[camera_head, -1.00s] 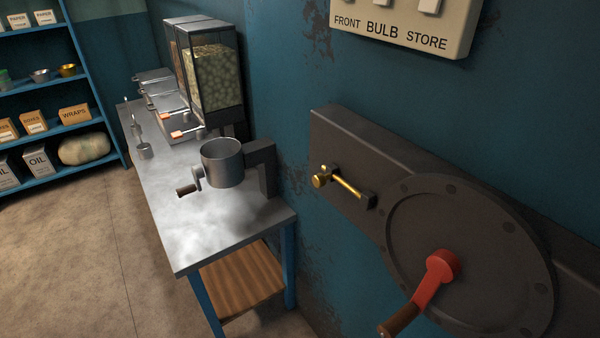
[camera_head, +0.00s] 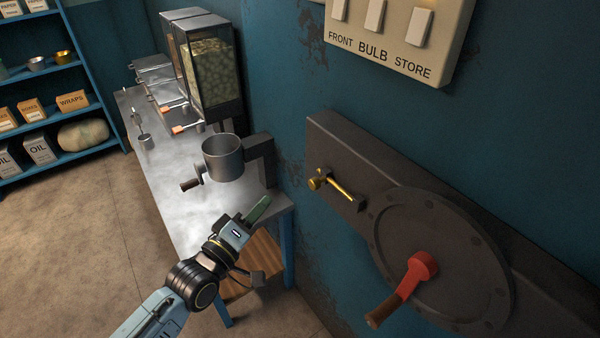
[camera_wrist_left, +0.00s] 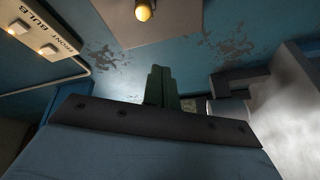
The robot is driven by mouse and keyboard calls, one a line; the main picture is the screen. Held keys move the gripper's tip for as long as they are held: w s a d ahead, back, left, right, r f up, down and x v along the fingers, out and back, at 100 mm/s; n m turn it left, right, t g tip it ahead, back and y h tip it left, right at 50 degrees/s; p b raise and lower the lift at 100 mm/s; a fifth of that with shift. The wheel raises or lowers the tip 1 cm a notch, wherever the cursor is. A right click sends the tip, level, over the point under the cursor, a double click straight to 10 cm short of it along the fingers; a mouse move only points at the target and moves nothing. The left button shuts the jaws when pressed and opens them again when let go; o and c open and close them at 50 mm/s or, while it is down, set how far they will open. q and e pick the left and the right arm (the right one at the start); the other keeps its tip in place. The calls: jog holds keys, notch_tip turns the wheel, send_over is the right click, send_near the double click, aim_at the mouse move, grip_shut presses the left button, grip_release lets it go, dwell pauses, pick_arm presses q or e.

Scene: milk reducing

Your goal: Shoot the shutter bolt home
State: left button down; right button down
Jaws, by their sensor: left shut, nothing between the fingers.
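The shutter bolt is a brass rod (camera_head: 339,186) with a round brass knob (camera_head: 316,181) at its left end. It lies on the dark metal shutter plate (camera_head: 330,135), and its right end meets a small dark block (camera_head: 353,204). The brass knob also shows at the top of the left wrist view (camera_wrist_left: 143,11). My left gripper (camera_head: 259,208) is shut and empty, below and left of the bolt and apart from it. Its green fingers are together in the left wrist view (camera_wrist_left: 161,88). My right gripper is not in view.
A round dark plate with a red crank (camera_head: 420,268) sits right of the bolt. A switch panel (camera_head: 390,42) is on the wall above. A metal bench (camera_head: 190,215) with a cranked pot (camera_head: 222,160) and glass hoppers (camera_head: 208,75) stands left. Shelves are at far left.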

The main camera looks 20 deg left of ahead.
pick_arm(q)
jog(key=r, duration=0.3)
jog(key=shift+s+d+t+h, duration=0.1)
jog(key=shift+d+t+h, duration=0.1)
jog(key=shift+t+h, duration=0.15)
jog(key=w+d+p, duration=0.2)
jog(key=w+d, duration=0.3)
jog(key=w, duration=0.2)
jog(key=shift+w+d+f, duration=0.2)
jog(key=shift+w+d, duration=0.05)
jog(key=shift+d, duration=0.15)
jog(key=shift+s, duration=0.1)
